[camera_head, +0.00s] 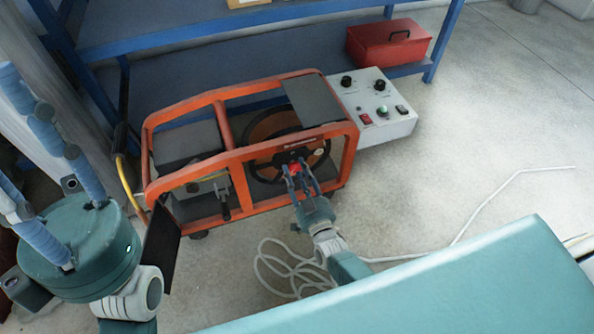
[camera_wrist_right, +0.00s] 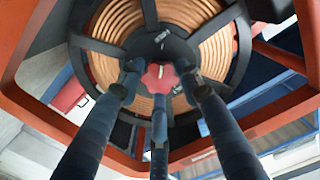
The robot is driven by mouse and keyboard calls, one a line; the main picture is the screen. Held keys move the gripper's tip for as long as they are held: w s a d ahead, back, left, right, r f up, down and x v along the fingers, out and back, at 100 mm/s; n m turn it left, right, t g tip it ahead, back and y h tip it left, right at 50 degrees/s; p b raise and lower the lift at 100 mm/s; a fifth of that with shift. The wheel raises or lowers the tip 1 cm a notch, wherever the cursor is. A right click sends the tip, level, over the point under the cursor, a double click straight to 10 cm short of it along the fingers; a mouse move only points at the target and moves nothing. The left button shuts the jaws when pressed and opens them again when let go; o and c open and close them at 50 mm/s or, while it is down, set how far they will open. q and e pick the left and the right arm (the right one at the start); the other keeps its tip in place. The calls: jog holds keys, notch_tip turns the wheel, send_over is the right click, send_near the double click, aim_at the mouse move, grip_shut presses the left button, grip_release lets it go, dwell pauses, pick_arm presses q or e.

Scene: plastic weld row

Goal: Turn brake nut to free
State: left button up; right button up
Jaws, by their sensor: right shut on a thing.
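The brake nut, a small red lobed knob (camera_head: 295,168), sits at the hub of a dark spoked reel (camera_head: 262,172) in an orange-framed machine. In the right wrist view the red nut (camera_wrist_right: 158,77) is at the centre of the black hub, in front of a coppery coil. My right gripper (camera_head: 299,171) has its three blue fingers closed around the nut; their tips (camera_wrist_right: 160,72) are at its edges. The fingers hide part of the nut in the head view. My left gripper (camera_head: 35,140) is at the left, its fingers spread and empty, away from the reel.
The orange frame (camera_head: 215,175) surrounds the reel, with its front rail just above my right gripper. A grey control box (camera_head: 375,108) stands at the machine's right. A blue shelf (camera_head: 230,65) with a red toolbox (camera_head: 388,42) is behind. White cable (camera_head: 470,220) lies on the floor.

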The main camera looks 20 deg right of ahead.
jog(key=shift+s+a+f, duration=0.15)
jog(key=shift+a+f, duration=0.2)
jog(key=shift+f, duration=0.05)
jog(key=o, duration=1.1)
jog(key=shift+o, duration=0.2)
jog(key=shift+d, duration=0.1)
jog(key=shift+r, duration=0.1)
jog(key=shift+d, duration=0.1)
jog(key=s, duration=0.7)
jog(key=shift+s, duration=0.2)
